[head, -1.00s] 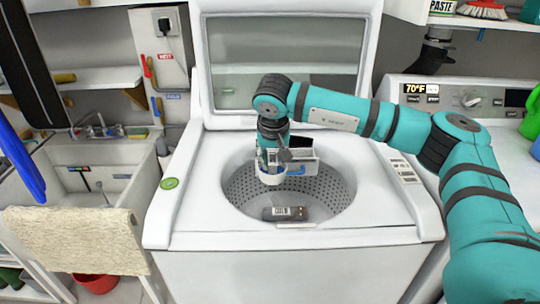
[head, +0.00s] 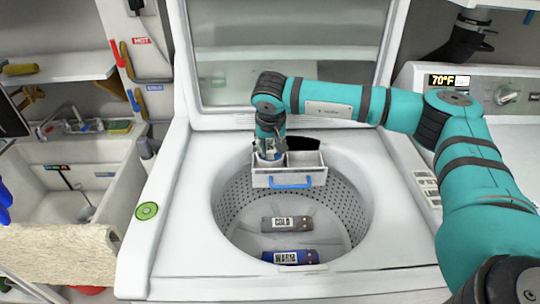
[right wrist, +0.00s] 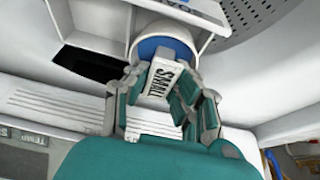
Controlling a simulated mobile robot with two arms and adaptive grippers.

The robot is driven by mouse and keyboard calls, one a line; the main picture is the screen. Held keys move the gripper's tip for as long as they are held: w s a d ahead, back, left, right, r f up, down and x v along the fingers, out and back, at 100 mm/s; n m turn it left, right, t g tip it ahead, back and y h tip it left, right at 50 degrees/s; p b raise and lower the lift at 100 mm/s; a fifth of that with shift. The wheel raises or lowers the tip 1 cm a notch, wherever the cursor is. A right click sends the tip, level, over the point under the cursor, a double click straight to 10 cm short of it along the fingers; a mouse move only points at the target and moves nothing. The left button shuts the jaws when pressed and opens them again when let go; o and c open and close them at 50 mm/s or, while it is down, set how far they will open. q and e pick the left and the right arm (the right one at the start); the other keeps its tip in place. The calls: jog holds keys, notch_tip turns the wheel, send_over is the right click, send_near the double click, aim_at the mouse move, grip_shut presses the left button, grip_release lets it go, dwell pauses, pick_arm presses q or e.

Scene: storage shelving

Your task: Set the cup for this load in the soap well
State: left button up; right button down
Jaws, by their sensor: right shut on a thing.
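A white cup with a blue band (right wrist: 166,48) and a tag reading SMALL is in my right gripper (right wrist: 160,85). In the head view the right gripper (head: 270,148) points down at the left compartment of the soap drawer (head: 262,181), which has a blue handle. The cup (head: 267,160) shows at that compartment's opening, partly behind the drawer's front wall. I cannot tell whether it touches the bottom. The right compartment looks empty. In the right wrist view the drawer wall (right wrist: 200,14) carries partly cut-off SOAP lettering. My left gripper is not in view.
The open washer tub (head: 340,205) holds a grey bundle tagged COLD (head: 287,223) and a blue bundle tagged WARM (head: 290,257). A display (head: 449,80) on the machine at right reads 70°F. A sink (head: 75,195) is at left. The raised lid (head: 287,50) stands behind.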

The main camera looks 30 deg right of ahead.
aim_at(270, 156)
jog(key=shift+f, duration=0.35)
notch_tip(270, 156, down, 3)
jog(key=shift+f, duration=0.35)
jog(key=c, duration=1.5)
grip_release()
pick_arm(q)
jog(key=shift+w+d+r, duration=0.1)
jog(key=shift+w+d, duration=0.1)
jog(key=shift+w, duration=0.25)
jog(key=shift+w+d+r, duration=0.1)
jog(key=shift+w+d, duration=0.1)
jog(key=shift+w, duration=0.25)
pick_arm(e)
jog(key=o, duration=0.4)
jog(key=shift+c, duration=0.2)
